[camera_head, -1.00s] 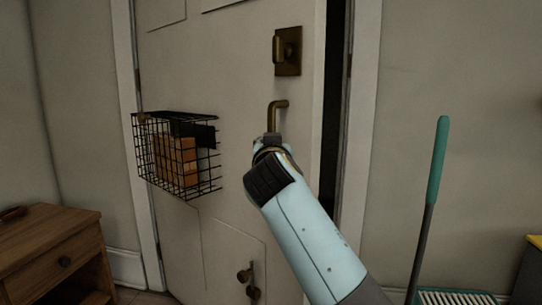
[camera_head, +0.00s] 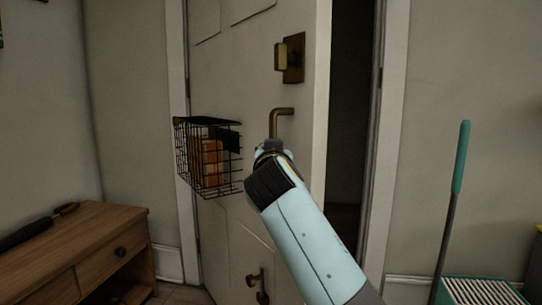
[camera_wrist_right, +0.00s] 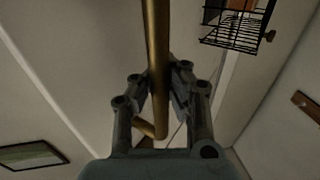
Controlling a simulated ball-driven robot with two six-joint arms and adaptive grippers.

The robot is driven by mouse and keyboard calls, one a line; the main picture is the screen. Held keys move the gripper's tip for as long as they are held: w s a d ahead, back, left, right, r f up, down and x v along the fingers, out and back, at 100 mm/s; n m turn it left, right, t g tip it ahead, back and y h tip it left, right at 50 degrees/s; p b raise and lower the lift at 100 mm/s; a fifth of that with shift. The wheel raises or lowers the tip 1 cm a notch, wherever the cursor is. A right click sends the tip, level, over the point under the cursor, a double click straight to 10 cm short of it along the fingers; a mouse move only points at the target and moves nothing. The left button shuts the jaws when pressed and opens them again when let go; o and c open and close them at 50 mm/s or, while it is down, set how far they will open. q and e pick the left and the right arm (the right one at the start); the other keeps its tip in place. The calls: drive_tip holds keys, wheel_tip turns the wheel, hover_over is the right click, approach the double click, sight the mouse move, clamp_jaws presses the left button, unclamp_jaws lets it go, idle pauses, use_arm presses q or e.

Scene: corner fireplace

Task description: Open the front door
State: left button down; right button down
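The white front door (camera_head: 235,65) stands ajar, with a dark gap along its right edge in the head view. Its brass lever handle (camera_head: 283,112) sits below a brass lock plate (camera_head: 293,58). My right gripper (camera_head: 272,147) is at the handle, and its fingers are mostly hidden behind my arm in the head view. In the right wrist view the brass handle bar (camera_wrist_right: 158,60) runs between the two fingers of the right gripper (camera_wrist_right: 162,85), which are closed in on it from both sides. My left gripper is in neither view.
A wire basket (camera_head: 181,150) with brown boxes hangs on the door's left part. A wooden cabinet (camera_head: 95,235) stands at the left. A teal-handled broom (camera_head: 461,160) and a pale slatted bin (camera_head: 480,290) stand to the right of the doorway.

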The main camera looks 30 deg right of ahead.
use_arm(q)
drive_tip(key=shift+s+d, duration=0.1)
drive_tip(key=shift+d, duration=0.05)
use_arm(e)
drive_tip(key=shift+s+d+f, duration=0.1)
drive_tip(key=shift+s+f, duration=0.05)
drive_tip(key=shift+f, duration=0.2)
drive_tip(key=c, duration=2)
unclamp_jaws()
drive_tip(key=o, duration=0.5)
drive_tip(key=shift+s+d+r, duration=0.15)
drive_tip(key=shift+s+r, duration=0.05)
drive_tip(key=shift+s, duration=0.1)
drive_tip(key=shift+c, duration=0.2)
drive_tip(key=o, duration=0.3)
drive_tip(key=shift+w+r, duration=0.15)
drive_tip(key=shift+r, duration=0.1)
wheel_tip(320, 180, up, 10)
drive_tip(key=shift+f, duration=0.15)
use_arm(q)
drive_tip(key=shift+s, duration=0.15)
